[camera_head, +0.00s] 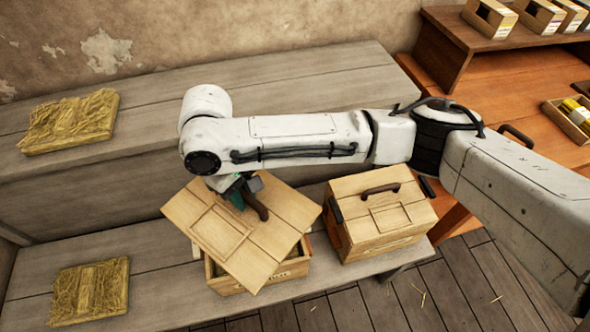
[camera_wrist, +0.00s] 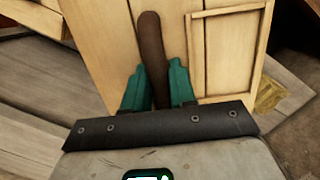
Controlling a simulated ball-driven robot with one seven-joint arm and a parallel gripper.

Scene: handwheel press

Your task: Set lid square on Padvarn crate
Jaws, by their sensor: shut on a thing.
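A wooden lid (camera_head: 215,232) with a framed panel and a dark brown handle (camera_head: 257,207) hangs over an open wooden crate (camera_head: 290,272) on the lower bench. The lid is turned askew to the crate, and its left corner sticks out well past the crate's side. The crate's front right edge and part of its inside show below it. Whether the lid touches the rim I cannot tell. My gripper (camera_head: 241,192) is shut on the handle; in the wrist view the teal fingers (camera_wrist: 156,85) stand either side of it. The writing on the crate is too small to read.
A closed crate (camera_head: 370,240) with a handled lid stands close to the right of the open one. Straw bundles lie on the upper ledge (camera_head: 70,118) and the lower bench (camera_head: 90,290). The bench between the lower straw and the lid is clear. Small boxes stand at upper right.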

